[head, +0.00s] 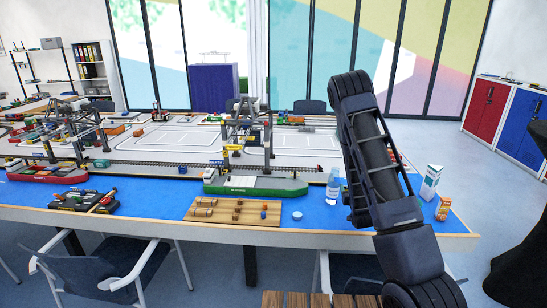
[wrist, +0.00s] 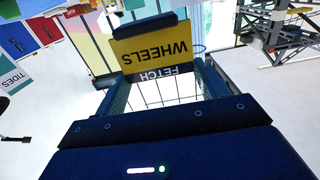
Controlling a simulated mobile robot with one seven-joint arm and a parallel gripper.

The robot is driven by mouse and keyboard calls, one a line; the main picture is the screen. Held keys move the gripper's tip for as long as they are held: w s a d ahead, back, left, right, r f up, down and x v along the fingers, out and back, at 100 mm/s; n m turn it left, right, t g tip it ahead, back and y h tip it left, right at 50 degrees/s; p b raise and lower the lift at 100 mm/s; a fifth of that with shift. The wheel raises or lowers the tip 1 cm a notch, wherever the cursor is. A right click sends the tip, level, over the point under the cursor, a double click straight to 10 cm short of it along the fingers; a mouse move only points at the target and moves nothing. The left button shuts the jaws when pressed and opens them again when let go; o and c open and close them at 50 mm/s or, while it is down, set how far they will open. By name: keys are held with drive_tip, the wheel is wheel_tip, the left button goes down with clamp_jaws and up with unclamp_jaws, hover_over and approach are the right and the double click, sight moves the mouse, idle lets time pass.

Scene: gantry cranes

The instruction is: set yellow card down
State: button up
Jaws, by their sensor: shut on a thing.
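The yellow card (wrist: 152,46) shows in the wrist view, with "WHEELS" on yellow and "FETCH" on a dark band, both upside down in the picture. My gripper (wrist: 158,73) is shut on the card's dark-banded end. The card sticks out beyond the fingers and appears clear of any surface. In the head view my arm stands over the right part of the blue table (head: 325,213); the card and gripper fingers cannot be seen there.
A green ship model (head: 256,185), a wooden tray (head: 222,222), a water bottle (head: 333,186) and a carton (head: 431,183) stand on the table. Chairs (head: 107,268) stand at the front. In the wrist view a "TIDES" panel (wrist: 14,80) shows at left.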

drive_tip(key=w+a+r+n+y, duration=0.1)
drive_tip(key=a+y, duration=0.1)
drive_tip(key=a, duration=0.6)
drive_tip(key=w+a+r+n+y, duration=0.1)
drive_tip(key=w+a+y, duration=0.1)
drive_tip(key=a, duration=0.6)
wheel_tip(320, 180, up, 9)
drive_tip(key=n+g+y, duration=0.5)
drive_tip(key=n+y, duration=0.2)
drive_tip(key=y, duration=0.1)
hover_over(227, 219)
wheel_tip(227, 219, down, 20)
drive_tip(key=shift+r, duration=0.25)
drive_tip(key=o, duration=1)
drive_tip(key=shift+f, duration=0.15)
drive_tip(key=shift+c, duration=0.2)
drive_tip(key=shift+d, duration=0.1)
drive_tip(key=v, duration=1.2)
